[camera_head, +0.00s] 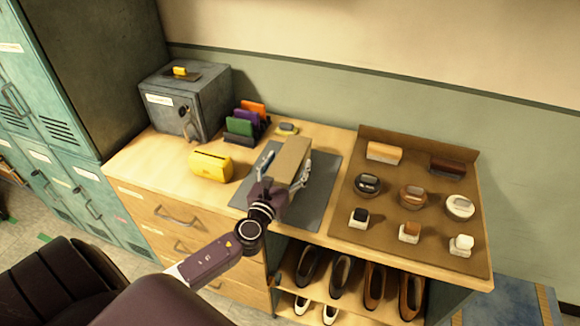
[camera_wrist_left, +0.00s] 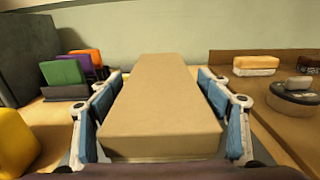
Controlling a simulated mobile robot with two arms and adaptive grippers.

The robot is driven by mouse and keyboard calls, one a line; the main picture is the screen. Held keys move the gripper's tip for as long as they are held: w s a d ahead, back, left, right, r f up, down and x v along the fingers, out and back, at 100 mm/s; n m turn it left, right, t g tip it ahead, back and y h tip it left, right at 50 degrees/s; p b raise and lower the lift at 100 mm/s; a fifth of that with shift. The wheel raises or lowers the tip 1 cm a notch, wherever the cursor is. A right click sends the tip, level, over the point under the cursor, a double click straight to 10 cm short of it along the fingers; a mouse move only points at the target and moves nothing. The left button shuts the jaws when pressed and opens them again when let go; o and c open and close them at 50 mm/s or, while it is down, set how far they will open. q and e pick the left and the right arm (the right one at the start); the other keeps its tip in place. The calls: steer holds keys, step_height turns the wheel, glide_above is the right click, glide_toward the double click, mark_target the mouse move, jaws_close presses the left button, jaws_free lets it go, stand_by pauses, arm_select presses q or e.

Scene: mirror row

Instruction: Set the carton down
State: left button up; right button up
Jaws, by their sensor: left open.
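A plain tan carton (camera_head: 293,153) is over the grey mat (camera_head: 318,205) on the wooden counter; it appears to rest there, but its underside is hidden. In the left wrist view the carton (camera_wrist_left: 160,100) fills the middle, pointing away from me. My left gripper (camera_head: 286,168) is open around the carton, one blue-padded finger on each side. The wrist view shows the left gripper (camera_wrist_left: 160,115) with gaps between pads and carton, at least toward the far end. My right gripper is not in view.
A brown tray (camera_head: 372,236) with brushes, tins and bottles lies to the right. Shoes (camera_head: 341,274) fill the shelves below. Bare mat surrounds the carton.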

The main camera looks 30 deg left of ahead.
arm_select(q)
steer(key=shift+r, duration=0.1)
steer(key=c, duration=1.5)
steer(key=shift+o, duration=0.2)
